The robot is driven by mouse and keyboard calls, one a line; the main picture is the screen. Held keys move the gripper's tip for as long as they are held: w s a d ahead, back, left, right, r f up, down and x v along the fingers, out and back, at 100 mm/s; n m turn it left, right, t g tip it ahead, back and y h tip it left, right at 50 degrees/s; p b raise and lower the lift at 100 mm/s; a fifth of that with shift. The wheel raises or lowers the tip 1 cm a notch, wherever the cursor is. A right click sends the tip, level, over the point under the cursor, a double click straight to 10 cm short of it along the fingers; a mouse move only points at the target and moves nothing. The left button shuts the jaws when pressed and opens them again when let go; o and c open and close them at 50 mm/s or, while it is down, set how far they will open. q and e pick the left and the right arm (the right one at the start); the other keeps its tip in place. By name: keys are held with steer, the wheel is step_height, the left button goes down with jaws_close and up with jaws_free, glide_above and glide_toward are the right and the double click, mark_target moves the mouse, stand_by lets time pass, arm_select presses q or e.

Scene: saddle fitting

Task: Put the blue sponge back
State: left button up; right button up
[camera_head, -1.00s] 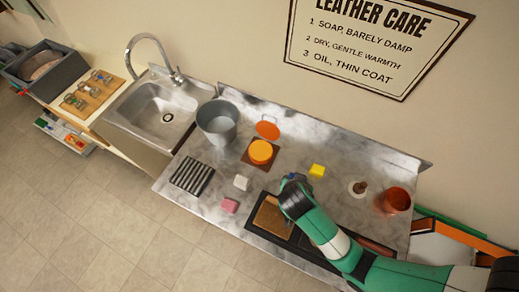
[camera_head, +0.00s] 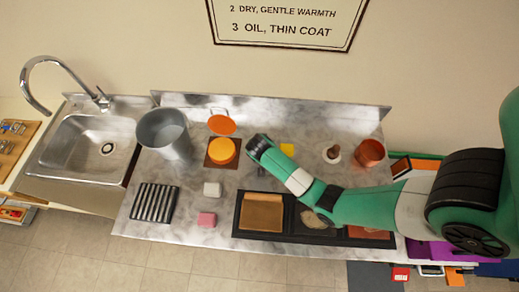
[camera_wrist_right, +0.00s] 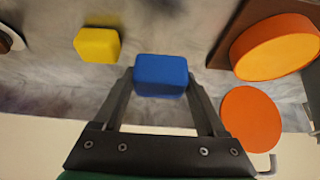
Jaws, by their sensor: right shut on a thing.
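The blue sponge (camera_wrist_right: 161,76) is a small block held between the two fingers of my right gripper (camera_wrist_right: 160,88) in the right wrist view. In the head view my right gripper (camera_head: 258,168) is over the counter, to the right of the orange tin, and its own wrist hides the sponge there. A yellow sponge (camera_head: 288,149), a white one (camera_head: 212,189) and a pink one (camera_head: 206,219) rest apart on the marble counter. The yellow one also shows in the right wrist view (camera_wrist_right: 97,45). My left gripper is in neither current view.
The orange tin (camera_head: 222,151) stands on a brown square, its orange lid (camera_head: 221,125) behind. A bucket (camera_head: 164,135), black striped rack (camera_head: 155,203) and sink (camera_head: 88,145) are left. A dark tray (camera_head: 285,234) lines the front; a terracotta pot (camera_head: 370,152) is right.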

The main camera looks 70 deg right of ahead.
steer(key=f, duration=0.1)
steer(key=w+d+f, duration=0.1)
steer(key=shift+w+d+f+b, duration=0.3)
steer(key=shift+f+b, duration=0.1)
step_height(320, 180, down, 3)
steer(key=shift+w+d+r+b, duration=0.1)
steer(key=shift+d+b, duration=0.05)
steer(key=shift+b, duration=0.5)
steer(key=shift+f, duration=0.25)
steer(key=shift+f, duration=0.15)
steer(key=o, duration=1.2)
steer(key=shift+o, duration=0.2)
